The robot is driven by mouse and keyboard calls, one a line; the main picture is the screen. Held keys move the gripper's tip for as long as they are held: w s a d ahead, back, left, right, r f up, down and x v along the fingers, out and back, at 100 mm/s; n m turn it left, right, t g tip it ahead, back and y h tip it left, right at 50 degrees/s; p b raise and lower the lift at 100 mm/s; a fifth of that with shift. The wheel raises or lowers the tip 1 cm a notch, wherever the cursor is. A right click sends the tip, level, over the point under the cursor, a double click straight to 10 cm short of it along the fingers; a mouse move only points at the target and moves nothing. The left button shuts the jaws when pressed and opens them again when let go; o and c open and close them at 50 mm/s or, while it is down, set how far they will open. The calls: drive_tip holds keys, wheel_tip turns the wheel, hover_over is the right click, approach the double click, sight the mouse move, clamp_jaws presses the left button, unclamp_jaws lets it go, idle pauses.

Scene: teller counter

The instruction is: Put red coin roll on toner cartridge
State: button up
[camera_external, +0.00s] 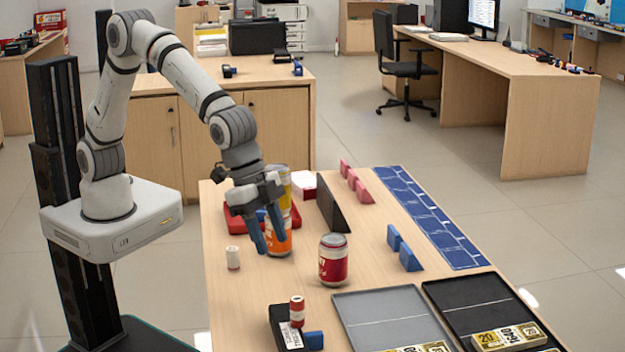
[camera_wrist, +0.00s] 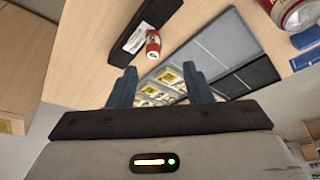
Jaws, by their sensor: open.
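The red coin roll (camera_external: 297,311), red with a pale band, stands upright on the black toner cartridge (camera_external: 279,318) near the front of the counter, by its right edge. In the wrist view the red coin roll (camera_wrist: 153,45) overlaps the edge of the toner cartridge (camera_wrist: 143,28), which bears a white label. My gripper (camera_external: 269,246) is open, with nothing seen between its fingers. It is farther back along the counter, apart from the roll, and its fingers overlap an orange can in the outside view. The wrist view shows both fingers (camera_wrist: 158,70) spread.
An orange can (camera_external: 281,240) and a red can (camera_external: 333,262) stand near my gripper. A pale roll (camera_external: 233,258) stands at left. A grey tray (camera_external: 392,312) and a black tray (camera_external: 470,293) with banknote bundles lie right. A dark upright panel (camera_external: 333,205) stands behind.

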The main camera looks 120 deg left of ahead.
drive_tip(key=s+a+r, duration=0.2)
drive_tip(key=s+r, duration=0.1)
drive_tip(key=s, duration=0.6)
drive_tip(key=s+a+r+g, duration=0.1)
drive_tip(key=s+a+r, duration=0.15)
drive_tip(key=s, duration=0.65)
drive_tip(key=s+a+r, duration=0.2)
drive_tip(key=s, duration=0.7)
drive_tip(key=s+a+f, duration=0.1)
drive_tip(key=s+f, duration=0.1)
drive_tip(key=s, duration=0.9)
drive_tip(key=shift+s+a+g, duration=0.15)
drive_tip(key=shift+g, duration=0.15)
drive_tip(key=shift+f, duration=0.1)
